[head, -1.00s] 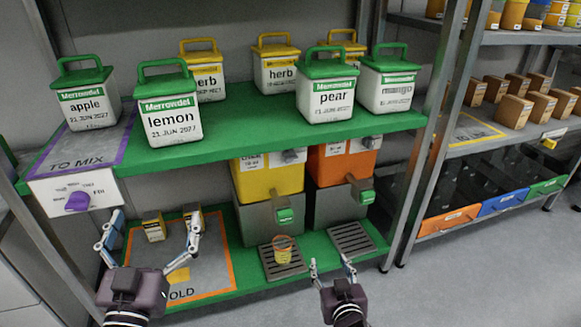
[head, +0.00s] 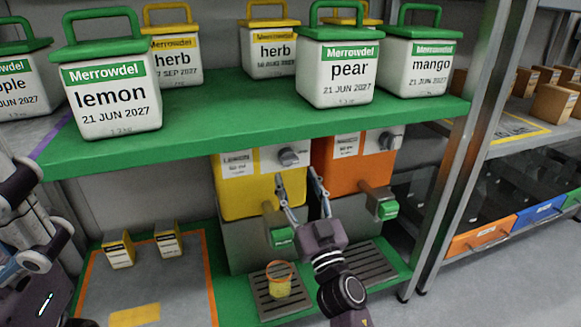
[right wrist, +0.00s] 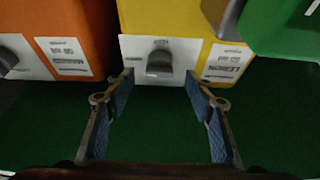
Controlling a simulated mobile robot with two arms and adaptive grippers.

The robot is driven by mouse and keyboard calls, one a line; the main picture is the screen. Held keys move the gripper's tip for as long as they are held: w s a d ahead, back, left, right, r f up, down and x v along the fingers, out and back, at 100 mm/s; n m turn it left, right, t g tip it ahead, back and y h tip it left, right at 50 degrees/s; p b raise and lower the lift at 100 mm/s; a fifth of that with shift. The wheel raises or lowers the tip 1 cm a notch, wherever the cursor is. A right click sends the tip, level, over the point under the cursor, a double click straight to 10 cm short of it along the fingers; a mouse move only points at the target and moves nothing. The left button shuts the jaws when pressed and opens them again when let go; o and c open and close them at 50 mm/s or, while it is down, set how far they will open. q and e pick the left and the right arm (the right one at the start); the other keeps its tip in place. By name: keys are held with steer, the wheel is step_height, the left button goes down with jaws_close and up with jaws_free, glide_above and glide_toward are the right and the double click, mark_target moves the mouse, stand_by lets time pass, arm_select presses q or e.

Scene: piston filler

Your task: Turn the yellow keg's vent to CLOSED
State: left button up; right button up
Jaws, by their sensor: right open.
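The yellow keg (head: 243,190) stands on the lower shelf, left of the orange keg. Its grey vent knob (head: 288,157) sits on a white label plate high on its front. In the right wrist view the knob (right wrist: 160,62) lies ahead, between the lines of my fingers; the small lettering around it is too blurred to read. My right gripper (head: 295,175) is open and empty, its fingertips just below and in front of the knob, apart from it. My left gripper (head: 52,248) is at the left edge, partly cut off; its opening is unclear.
The orange keg (head: 345,172) stands close on the right with its own knob. Green-handled taps (head: 283,238) stick out below. The green upper shelf (head: 200,132) with several tubs overhangs the kegs. A small cup (head: 280,286) stands on the drip grate.

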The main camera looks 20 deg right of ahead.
mark_target(290, 163)
steer(key=shift+x, duration=2.5)
steer(key=shift+f, duration=0.15)
steer(key=shift+c, duration=0.3)
steer(key=c, duration=1.1)
